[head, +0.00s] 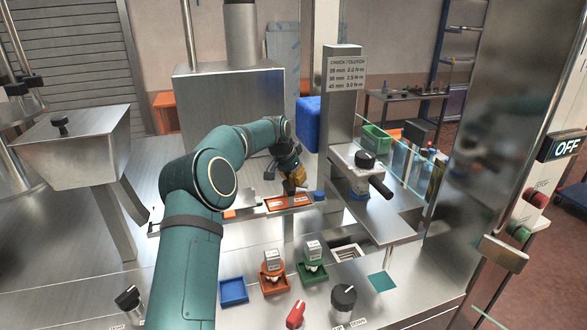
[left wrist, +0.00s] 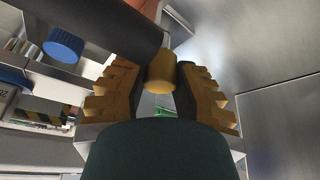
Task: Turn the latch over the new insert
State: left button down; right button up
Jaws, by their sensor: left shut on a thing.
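My left gripper (head: 292,180) reaches down at the orange-marked strip (head: 275,206) on the metal bench, in the middle of the head view. In the left wrist view its stepped yellow fingers (left wrist: 160,85) are shut on a short yellow cylindrical knob (left wrist: 160,72), which looks like the latch's handle. A dark rounded bar (left wrist: 100,28) crosses above the knob there. I cannot make out the insert; the arm and fingers cover much of that spot. My right gripper is in neither view.
A blue knob (head: 319,196) stands just right of the gripper. The capping head (head: 362,170) with its black handle and the metal post (head: 340,110) stand further right. Orange (head: 273,278) and green (head: 313,268) holders and a blue tray (head: 233,291) are nearer.

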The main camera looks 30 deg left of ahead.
pick_arm(q)
jog(key=m+h+p, duration=0.1)
jog(key=m, duration=0.1)
jog(key=shift+m, duration=0.4)
jog(key=shift+m+g+h, duration=0.5)
jog(key=shift+m, duration=0.9)
jog(key=c, duration=0.7)
grip_release()
jog(key=shift+w+d+f, duration=0.1)
jog(key=v, duration=1.2)
